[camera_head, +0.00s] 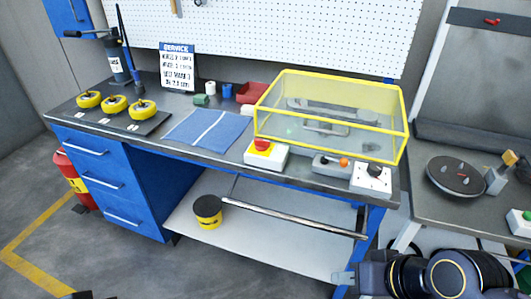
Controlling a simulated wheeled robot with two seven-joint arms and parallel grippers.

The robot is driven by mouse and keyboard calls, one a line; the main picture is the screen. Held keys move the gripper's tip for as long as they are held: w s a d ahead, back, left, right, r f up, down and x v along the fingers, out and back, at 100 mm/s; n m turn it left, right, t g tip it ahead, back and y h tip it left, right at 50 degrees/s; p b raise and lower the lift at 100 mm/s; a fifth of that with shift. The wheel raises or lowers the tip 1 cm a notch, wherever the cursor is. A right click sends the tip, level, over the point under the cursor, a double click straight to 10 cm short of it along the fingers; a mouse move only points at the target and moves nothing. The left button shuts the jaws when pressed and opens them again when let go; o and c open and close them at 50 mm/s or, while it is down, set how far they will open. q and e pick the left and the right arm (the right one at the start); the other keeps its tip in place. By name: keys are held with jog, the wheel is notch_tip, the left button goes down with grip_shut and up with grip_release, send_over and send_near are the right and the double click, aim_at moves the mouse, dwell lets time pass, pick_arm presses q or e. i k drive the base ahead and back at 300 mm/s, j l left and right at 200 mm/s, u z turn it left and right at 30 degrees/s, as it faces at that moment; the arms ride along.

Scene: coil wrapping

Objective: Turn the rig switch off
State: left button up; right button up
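The rig switch looks to be the white box with a black rotary knob (374,174) at the front right corner of the workbench. The setting of its knob is too small to read. A white box with a red mushroom button (263,150) is farther left. My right gripper (345,281) is at the bottom edge, below and in front of the switch box and apart from it. Its finger gap is unclear. My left gripper does not show clearly.
A yellow-framed clear cover (336,110) stands behind the boxes over metal parts. A blue cloth (208,131) and yellow coils (114,104) lie to the left. A second bench (425,212) with a black disc (457,176) is at right. A metal rail (290,217) runs below the front.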

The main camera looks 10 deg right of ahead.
aim_at(261, 145)
jog(key=i+j+z, duration=0.15)
jog(key=j, duration=0.2)
jog(key=i+j+z, duration=0.25)
jog(key=j, duration=0.45)
jog(key=i, duration=0.1)
